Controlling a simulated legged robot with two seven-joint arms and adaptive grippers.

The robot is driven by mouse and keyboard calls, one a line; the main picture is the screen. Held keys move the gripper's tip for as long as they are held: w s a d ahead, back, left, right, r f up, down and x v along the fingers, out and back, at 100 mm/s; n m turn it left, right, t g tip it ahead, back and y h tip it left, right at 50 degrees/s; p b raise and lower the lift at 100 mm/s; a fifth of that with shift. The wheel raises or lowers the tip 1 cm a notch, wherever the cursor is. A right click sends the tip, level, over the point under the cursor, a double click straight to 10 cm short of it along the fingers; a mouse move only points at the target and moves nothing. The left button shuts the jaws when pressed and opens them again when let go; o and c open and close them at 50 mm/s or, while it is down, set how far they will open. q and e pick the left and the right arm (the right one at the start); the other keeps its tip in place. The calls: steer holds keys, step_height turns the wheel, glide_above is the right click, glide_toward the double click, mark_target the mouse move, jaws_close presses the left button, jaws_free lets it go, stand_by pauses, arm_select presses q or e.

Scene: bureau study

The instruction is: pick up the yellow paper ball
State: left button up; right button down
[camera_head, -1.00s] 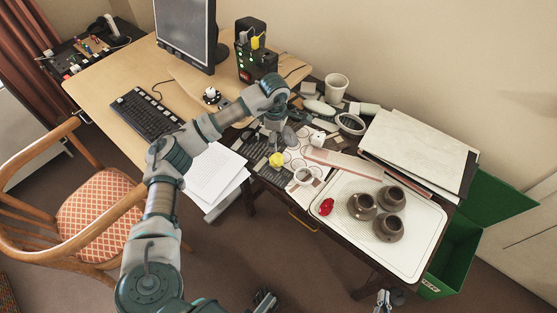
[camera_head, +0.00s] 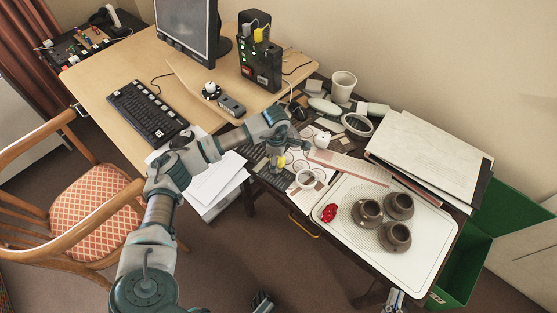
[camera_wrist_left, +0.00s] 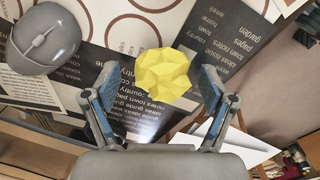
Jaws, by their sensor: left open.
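The yellow paper ball (camera_head: 282,161) lies on the cluttered dark part of the desk, partly hidden by my left gripper (camera_head: 275,158) in the head view. In the left wrist view the faceted ball (camera_wrist_left: 164,76) sits over printed papers, between and slightly beyond the fingertips of my left gripper (camera_wrist_left: 163,88). The left fingers are spread on both sides of it, with gaps visible. My right gripper (camera_head: 392,300) shows only partly at the bottom edge of the head view, low and away from the ball. Its jaw opening is unclear.
A white tray (camera_head: 425,255) holds several brown cups and a red crumpled item (camera_head: 329,213). White papers (camera_head: 213,186) lie left of the ball. A grey rounded object (camera_wrist_left: 45,42) is near the left finger in the wrist view. A green bin (camera_head: 466,262) stands at right.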

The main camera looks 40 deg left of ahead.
arm_select(q)
steer(key=shift+r, duration=0.15)
steer(key=shift+c, duration=1)
steer(key=shift+d+r, duration=0.1)
steer(key=shift+d, duration=0.25)
steer(key=c, duration=0.6)
arm_select(e)
steer(key=shift+w+d+f, duration=0.1)
steer(key=shift+d, duration=0.35)
arm_select(q)
steer(key=shift+a, duration=0.1)
arm_select(e)
steer(key=shift+a, duration=0.2)
